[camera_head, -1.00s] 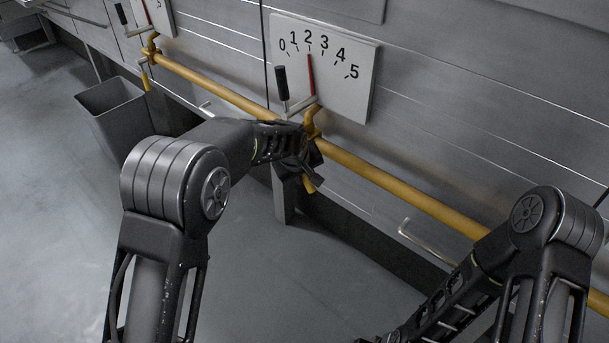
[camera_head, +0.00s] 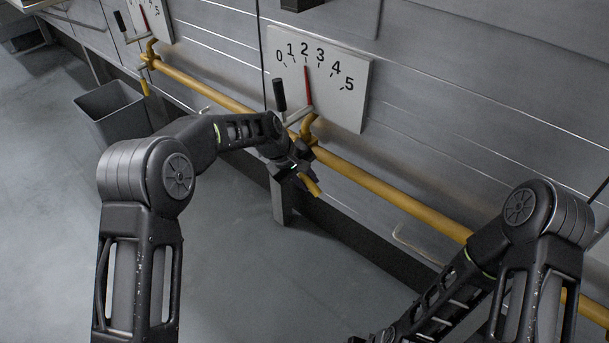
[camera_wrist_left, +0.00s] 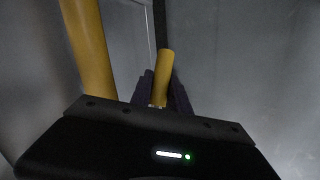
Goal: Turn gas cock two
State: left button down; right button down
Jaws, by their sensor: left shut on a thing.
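The yellow cock handle (camera_head: 311,186) hangs below the yellow pipe under a white dial panel (camera_head: 345,105) numbered 0 to 5. The dial's red needle (camera_head: 308,85) points near 2. My left gripper (camera_head: 297,172) is at the handle, just below the pipe, and is shut on it. In the left wrist view the yellow handle (camera_wrist_left: 165,68) sticks up between the dark fingertips (camera_wrist_left: 160,92). Their contact is partly hidden by the gripper body.
A yellow pipe (camera_head: 390,194) runs along the steel cabinet front. A black-gripped lever (camera_head: 280,95) stands left of the dial. A second dial panel (camera_head: 150,18) and a grey bin (camera_head: 112,108) are at the left. The floor below is clear.

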pick_arm(q)
jog(key=shift+s+d+r+n+g+h+p, duration=0.15)
jog(key=shift+r+n+g+h+p, duration=0.05)
jog(key=shift+r+g+h+p, duration=0.3)
jog(key=shift+s+d+r+n+g+h+p, duration=0.1)
jog(key=shift+d+r+n+g+h+p, duration=0.1)
jog(key=shift+r+g+h+p, duration=0.3)
jog(key=shift+f+t, duration=0.1)
jog(key=shift+t, duration=0.2)
jog(key=c, duration=1.3)
grip_release()
jog(key=shift+o, duration=0.2)
jog(key=shift+f, duration=0.1)
